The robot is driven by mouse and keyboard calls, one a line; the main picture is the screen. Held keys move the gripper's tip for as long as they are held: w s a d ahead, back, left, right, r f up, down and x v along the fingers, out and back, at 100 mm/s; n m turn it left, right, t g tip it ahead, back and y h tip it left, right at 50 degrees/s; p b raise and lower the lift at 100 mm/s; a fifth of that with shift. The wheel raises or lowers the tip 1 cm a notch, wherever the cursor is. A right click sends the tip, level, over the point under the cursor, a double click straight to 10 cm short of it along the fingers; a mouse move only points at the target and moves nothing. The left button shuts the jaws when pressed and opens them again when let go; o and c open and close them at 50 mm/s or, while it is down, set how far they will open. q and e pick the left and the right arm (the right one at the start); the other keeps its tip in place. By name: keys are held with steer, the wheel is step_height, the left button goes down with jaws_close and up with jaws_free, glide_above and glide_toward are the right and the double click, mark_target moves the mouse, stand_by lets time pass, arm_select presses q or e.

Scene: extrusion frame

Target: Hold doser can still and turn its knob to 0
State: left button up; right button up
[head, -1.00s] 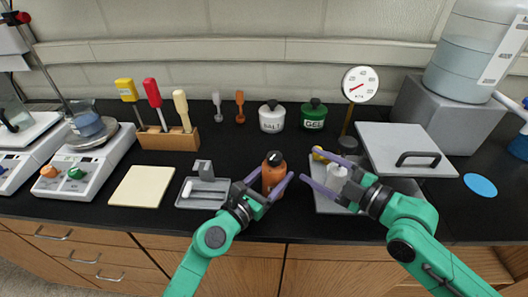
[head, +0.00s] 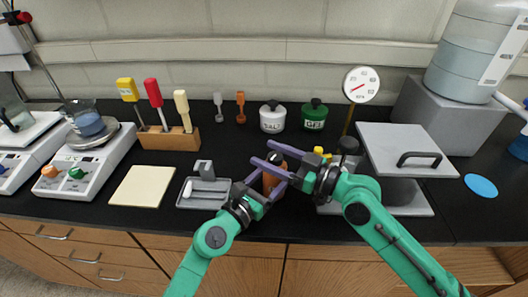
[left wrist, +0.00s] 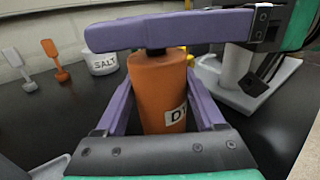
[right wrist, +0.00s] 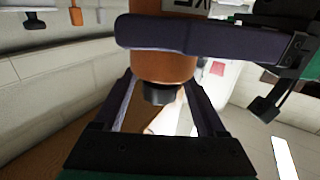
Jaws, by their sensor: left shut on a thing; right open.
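The doser can is an upright orange can (head: 270,182) with a black knob on top, at the front middle of the bench. In the left wrist view the can (left wrist: 158,95) shows a white label with partly hidden lettering. My left gripper (head: 264,184) is shut on the can's body, a finger on each side. My right gripper (head: 265,154) is open at the can's top. In the right wrist view, which shows the can upside down, the black knob (right wrist: 160,95) lies between its spread fingers. I cannot read the knob's setting.
A grey tray (head: 184,202) is left of the can. A grey press-like stand with a handled plate (head: 390,140) is right, partly behind my right arm. White salt (head: 272,121) and green (head: 314,119) pots stand behind. A cream pad (head: 142,186) lies farther left.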

arm_select(q)
steer(key=shift+f, duration=0.1)
arm_select(e)
steer(key=shift+x, duration=0.9)
jaws_close()
steer(key=shift+f+g, duration=0.1)
steer(key=shift+g, duration=0.2)
steer(key=shift+s+a+n+g+y, duration=0.1)
steer(key=shift+s+n+g+y, duration=0.25)
steer(key=shift+n+g, duration=0.35)
jaws_free()
steer(key=shift+w, duration=0.1)
